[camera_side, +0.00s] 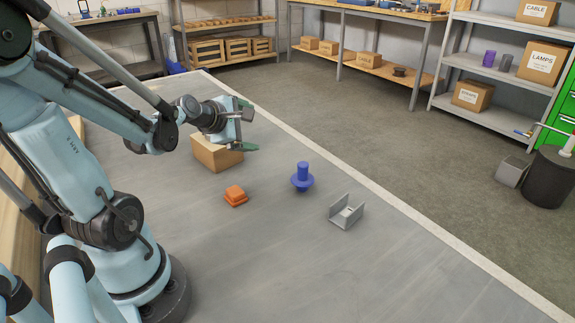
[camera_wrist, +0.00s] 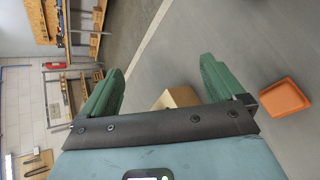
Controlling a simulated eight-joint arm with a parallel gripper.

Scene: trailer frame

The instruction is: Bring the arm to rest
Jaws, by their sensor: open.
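My gripper (camera_side: 247,126) is held out level above the grey table at the end of my light blue arm. In the wrist view its two green fingers (camera_wrist: 160,80) stand wide apart with nothing between them. A cardboard box (camera_side: 216,155) sits on the table beneath and behind the gripper; part of it shows in the wrist view (camera_wrist: 177,97) past the fingers.
The table's front and right areas are clear. Shelves with boxes (camera_side: 225,47) and a workbench (camera_side: 375,65) stand across the floor.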

